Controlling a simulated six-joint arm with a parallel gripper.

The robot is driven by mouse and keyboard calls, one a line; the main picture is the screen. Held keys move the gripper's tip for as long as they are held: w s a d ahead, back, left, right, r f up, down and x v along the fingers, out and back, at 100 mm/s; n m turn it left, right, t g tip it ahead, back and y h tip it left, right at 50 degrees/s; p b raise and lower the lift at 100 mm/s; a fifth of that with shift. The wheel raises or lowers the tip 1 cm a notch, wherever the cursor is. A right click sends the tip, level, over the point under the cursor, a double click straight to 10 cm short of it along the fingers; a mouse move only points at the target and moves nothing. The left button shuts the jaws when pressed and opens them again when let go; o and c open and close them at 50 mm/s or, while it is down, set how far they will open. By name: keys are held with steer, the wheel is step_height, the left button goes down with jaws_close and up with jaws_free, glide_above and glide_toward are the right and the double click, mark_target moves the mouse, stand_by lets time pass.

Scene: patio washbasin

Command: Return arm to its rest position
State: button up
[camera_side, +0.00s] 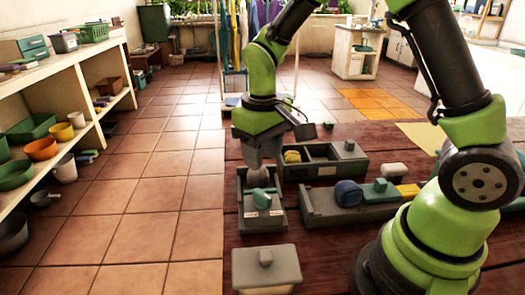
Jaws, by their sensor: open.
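My green and dark grey arm reaches down to my gripper (258,176), which is over a small grey box (276,220) near the table's left edge. The jaws are open, with their tips low at the box's opening. A teal piece (261,200) lies in that box just below the fingertips. I cannot tell whether the fingers touch it.
A grey box (322,171) behind holds a yellow item (292,156). Another grey box (318,215) holds a dark blue roll (348,193) and a teal block (380,189). A knobbed grey lid (267,267) lies in front. Loaded shelves (75,65) stand left, across open floor.

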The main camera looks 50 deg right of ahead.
steer(key=s+a+r+m+t+y, duration=0.1)
steer(key=s+r+t, duration=0.6)
steer(key=s+r, duration=0.8)
steer(key=shift+r+m+y, duration=0.15)
steer(key=shift+m+y, duration=0.35)
steer(key=shift+m, duration=0.6)
steer(key=shift+s, duration=0.1)
